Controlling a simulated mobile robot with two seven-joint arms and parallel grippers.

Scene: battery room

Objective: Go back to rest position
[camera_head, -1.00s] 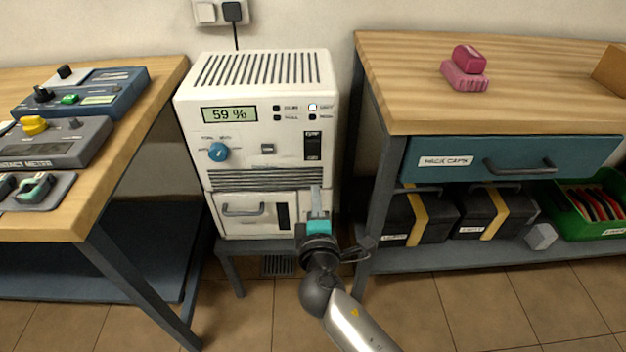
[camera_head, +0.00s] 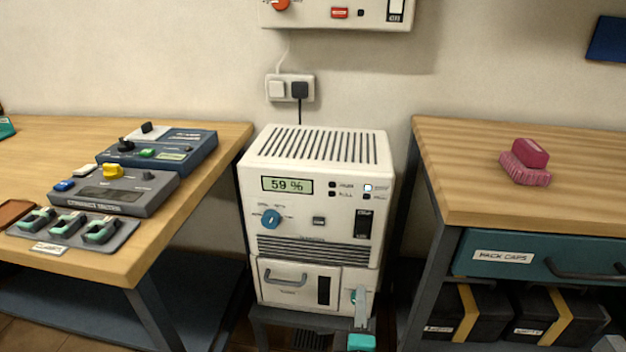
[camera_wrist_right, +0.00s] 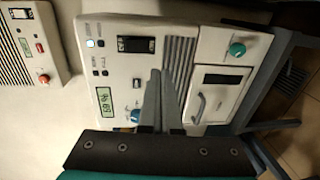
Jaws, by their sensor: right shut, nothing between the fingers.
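My right gripper (camera_head: 362,292) is at the bottom of the head view, in front of the lower right panel of the white charger unit (camera_head: 275,238). Its fingers are shut and empty. In the right wrist view the closed fingers (camera_wrist_right: 158,74) stand before the unit (camera_wrist_right: 190,24), which appears turned sideways. Whether the fingers touch it I cannot tell. The unit's display (camera_head: 287,185) reads 59 %. A teal knob (camera_wrist_right: 237,49) sits on its small panel, beside the closed drawer (camera_head: 290,280). My left gripper is not in view.
The left bench (camera_head: 215,165) holds several meters and a grey tray (camera_head: 118,235). A wall box (camera_head: 370,12) hangs above the unit.

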